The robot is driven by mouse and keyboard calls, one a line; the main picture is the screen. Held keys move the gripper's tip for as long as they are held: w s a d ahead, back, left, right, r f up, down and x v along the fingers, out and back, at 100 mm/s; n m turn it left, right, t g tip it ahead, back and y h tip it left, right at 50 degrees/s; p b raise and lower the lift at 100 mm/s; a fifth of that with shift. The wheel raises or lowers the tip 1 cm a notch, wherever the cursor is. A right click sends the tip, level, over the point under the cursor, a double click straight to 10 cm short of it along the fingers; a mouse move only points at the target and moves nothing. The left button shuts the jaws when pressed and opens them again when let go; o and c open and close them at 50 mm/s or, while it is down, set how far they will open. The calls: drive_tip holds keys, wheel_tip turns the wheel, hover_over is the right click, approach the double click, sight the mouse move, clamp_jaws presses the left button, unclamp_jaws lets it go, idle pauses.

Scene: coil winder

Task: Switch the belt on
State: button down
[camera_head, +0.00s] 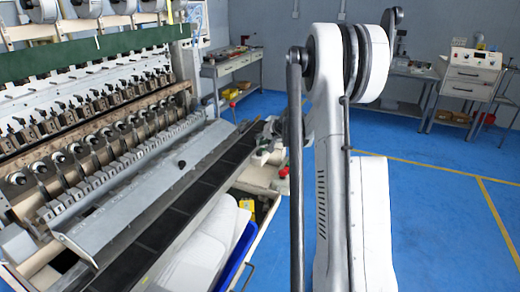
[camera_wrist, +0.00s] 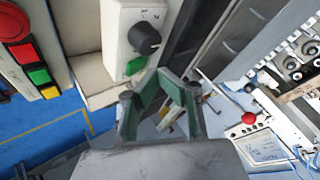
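The belt (camera_head: 150,235) is a long dark strip along the front of the winding machine in the head view. A white switch box (camera_wrist: 116,30) with a black rotary knob (camera_wrist: 145,38) and a green part (camera_wrist: 135,66) below it shows at the upper middle of the wrist view. My gripper (camera_wrist: 164,76), with green-faced fingers, reaches up just below and right of the box. It appears apart from the knob and holds nothing visible. The fingers converge towards their tips; whether the tips meet is unclear.
A panel of red, green and yellow buttons (camera_wrist: 28,55) stands left in the wrist view. A red knob (camera_wrist: 249,118) shows at its right. White pieces (camera_head: 205,245) and a blue bin (camera_head: 242,252) lie beside the belt. Workbenches (camera_head: 232,65) stand behind; the blue floor is largely clear.

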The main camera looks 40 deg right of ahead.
sight(261, 149)
drive_tip(key=shift+r, duration=0.3)
drive_tip(key=shift+r, duration=0.1)
drive_tip(key=shift+r+p, duration=1.05)
drive_tip(key=shift+r, duration=1.35)
